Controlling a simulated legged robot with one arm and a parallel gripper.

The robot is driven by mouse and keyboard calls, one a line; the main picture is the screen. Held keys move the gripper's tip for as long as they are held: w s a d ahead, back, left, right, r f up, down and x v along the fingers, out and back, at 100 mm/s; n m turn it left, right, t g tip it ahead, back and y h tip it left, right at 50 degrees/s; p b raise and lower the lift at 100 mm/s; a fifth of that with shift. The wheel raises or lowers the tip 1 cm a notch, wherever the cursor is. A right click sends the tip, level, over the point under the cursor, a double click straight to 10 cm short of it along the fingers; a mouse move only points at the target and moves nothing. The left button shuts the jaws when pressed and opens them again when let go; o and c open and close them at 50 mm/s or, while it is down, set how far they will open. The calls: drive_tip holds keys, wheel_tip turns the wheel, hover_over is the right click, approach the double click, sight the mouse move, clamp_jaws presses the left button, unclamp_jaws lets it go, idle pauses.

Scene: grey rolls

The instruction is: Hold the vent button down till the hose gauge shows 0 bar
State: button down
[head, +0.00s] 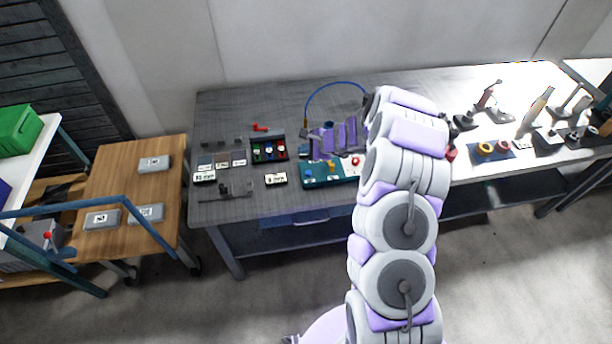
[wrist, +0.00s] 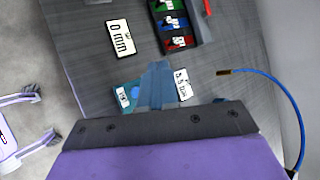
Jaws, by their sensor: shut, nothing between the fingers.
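A teal unit (head: 316,181) with a yellow part (head: 331,165) and a red round part (head: 354,161) on a white panel stands on the grey bench. In the wrist view the teal unit (wrist: 127,103) shows beside my fingers, partly hidden. A small white label or display (wrist: 181,84) sits right of them; its reading is too small to be sure of. I cannot tell which part is the vent button, or make out the hose gauge. My gripper (wrist: 157,68) is shut and empty over the unit; contact is unclear.
A dark tray with coloured compartments (head: 268,150) and a number plate (head: 276,179) lie left of the unit. Grey blocks and brackets lie further left. Yellow rings (head: 486,148) and stands are at the right. Wooden table (head: 120,185) stands left of the bench.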

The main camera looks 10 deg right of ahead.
drive_tip(key=d+f, duration=0.1)
drive_tip(key=d, duration=0.1)
drive_tip(key=b, duration=0.5)
hover_over(309, 174)
drive_tip(key=d, duration=0.1)
drive_tip(key=shift+m, duration=0.3)
wheel_tip(309, 174, down, 7)
drive_tip(key=shift+d+f, duration=0.15)
drive_tip(key=shift+f, duration=0.45)
drive_tip(key=shift+a+f+b, duration=0.2)
drive_tip(key=shift+b, duration=0.15)
drive_tip(key=shift+a, duration=0.5)
drive_tip(key=shift+d+f, duration=0.1)
drive_tip(key=shift+d, duration=0.5)
drive_tip(key=shift+a, duration=0.5)
